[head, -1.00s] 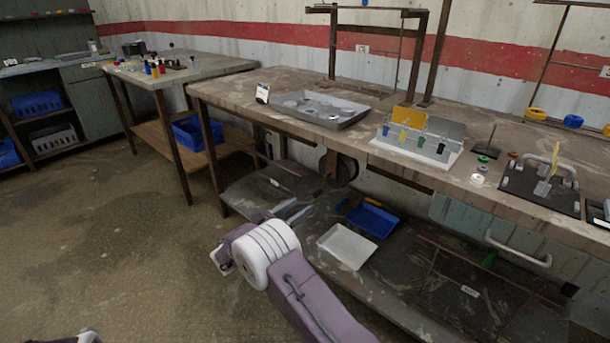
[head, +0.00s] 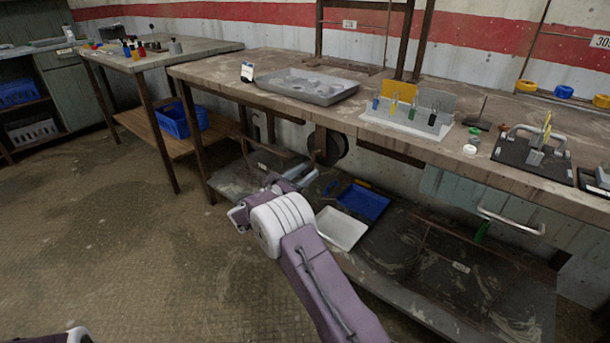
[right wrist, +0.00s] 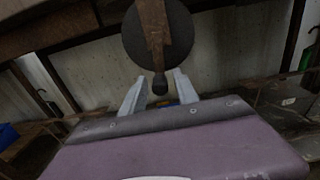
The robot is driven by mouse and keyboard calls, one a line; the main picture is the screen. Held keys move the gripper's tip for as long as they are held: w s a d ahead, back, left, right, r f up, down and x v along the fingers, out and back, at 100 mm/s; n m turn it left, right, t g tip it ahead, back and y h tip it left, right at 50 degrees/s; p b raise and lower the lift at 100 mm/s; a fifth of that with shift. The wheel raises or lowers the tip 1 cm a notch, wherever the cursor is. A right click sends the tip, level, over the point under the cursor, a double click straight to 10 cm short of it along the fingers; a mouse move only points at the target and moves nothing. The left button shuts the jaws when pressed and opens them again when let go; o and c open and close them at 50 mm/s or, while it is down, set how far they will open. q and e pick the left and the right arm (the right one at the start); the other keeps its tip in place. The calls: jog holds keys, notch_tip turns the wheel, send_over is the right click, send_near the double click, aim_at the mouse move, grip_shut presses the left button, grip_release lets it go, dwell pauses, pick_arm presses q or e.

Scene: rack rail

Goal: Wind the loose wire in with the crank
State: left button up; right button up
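The crank's dark round disc (head: 339,147) hangs under the front edge of the long bench. In the right wrist view the disc (right wrist: 135,38) has a rusty brown bar (right wrist: 155,30) across it, with a black knob (right wrist: 160,85) at its lower end. My right gripper (head: 303,176) is open, below and in front of the disc. In the right wrist view its two pale fingers (right wrist: 159,92) stand either side of the knob in the picture; contact cannot be told. I cannot make out the loose wire. My left gripper is not in view.
The long bench (head: 215,72) carries a grey tray (head: 335,93), a hook stand (head: 405,122) and a black board (head: 520,158). A blue tray (head: 366,203) and a white tray (head: 342,230) lie on its lower shelf (head: 430,265). The floor (head: 130,250) at left is clear.

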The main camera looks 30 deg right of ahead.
grip_shut()
jog(key=w+a+r+m+b, duration=0.1)
jog(key=w+r+m+b, duration=0.15)
jog(key=m, duration=0.65)
jog(key=w+a+r+m+b, duration=0.1)
jog(key=w+r+m+b, duration=0.2)
jog(key=m, duration=0.5)
jog(key=s+d+r+m+b, duration=0.2)
jog(key=s+r+m+b, duration=0.3)
jog(key=m+b, duration=0.9)
jog(key=shift+s+d+r+m, duration=0.15)
jog(key=shift+s+m, duration=0.5)
jog(key=shift+m, duration=0.85)
